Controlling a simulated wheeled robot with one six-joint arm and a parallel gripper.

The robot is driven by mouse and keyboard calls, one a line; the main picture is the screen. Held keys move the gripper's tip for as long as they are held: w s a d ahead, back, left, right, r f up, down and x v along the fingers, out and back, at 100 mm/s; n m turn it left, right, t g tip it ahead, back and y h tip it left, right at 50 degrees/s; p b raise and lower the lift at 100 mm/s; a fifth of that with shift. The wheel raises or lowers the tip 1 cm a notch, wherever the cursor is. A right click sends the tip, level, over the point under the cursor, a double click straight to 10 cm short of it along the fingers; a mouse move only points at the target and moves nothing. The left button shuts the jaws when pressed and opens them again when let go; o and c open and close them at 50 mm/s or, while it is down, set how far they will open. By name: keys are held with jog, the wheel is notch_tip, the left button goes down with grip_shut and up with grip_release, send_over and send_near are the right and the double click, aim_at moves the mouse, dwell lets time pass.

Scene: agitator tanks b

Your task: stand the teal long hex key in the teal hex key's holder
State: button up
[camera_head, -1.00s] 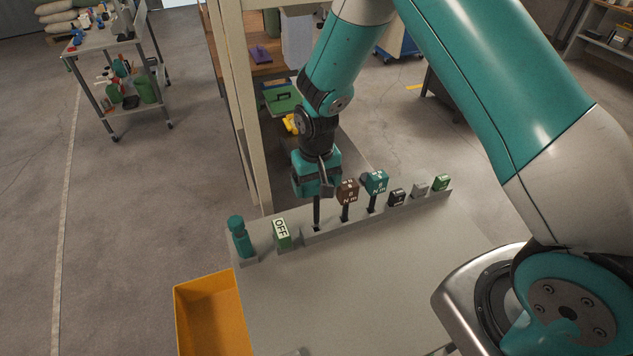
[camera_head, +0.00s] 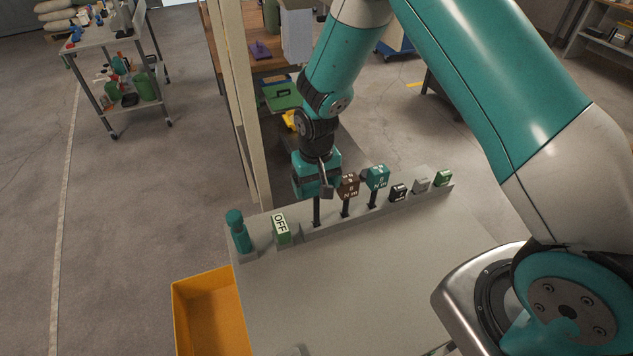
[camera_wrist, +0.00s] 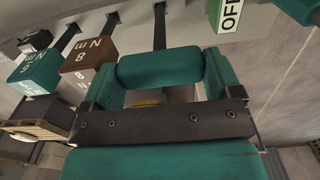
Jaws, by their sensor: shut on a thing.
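The teal long hex key has a teal handle (camera_wrist: 160,66) that lies between my gripper's fingers (camera_wrist: 165,88) in the wrist view. My gripper (camera_head: 318,188) is shut on this handle above the rack. The key's dark shaft (camera_head: 316,210) points down, nearly upright, to a dark slot of the grey rack (camera_head: 330,227). The shaft's lower end meets the slot there; I cannot tell how deep it goes. The handle is mostly hidden by my gripper in the head view.
A brown-headed tool (camera_head: 347,187) and a teal-headed tool (camera_head: 377,177) stand close on the right. A green OFF block (camera_head: 281,229) and a teal upright piece (camera_head: 238,231) stand on the left. A yellow bin (camera_head: 207,318) is at the front left. The tabletop (camera_head: 350,275) is clear.

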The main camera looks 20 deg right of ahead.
jog(key=shift+f+b, duration=1)
jog(key=shift+f, duration=0.45)
jog(key=o, duration=1.7)
jog(key=shift+r, duration=0.1)
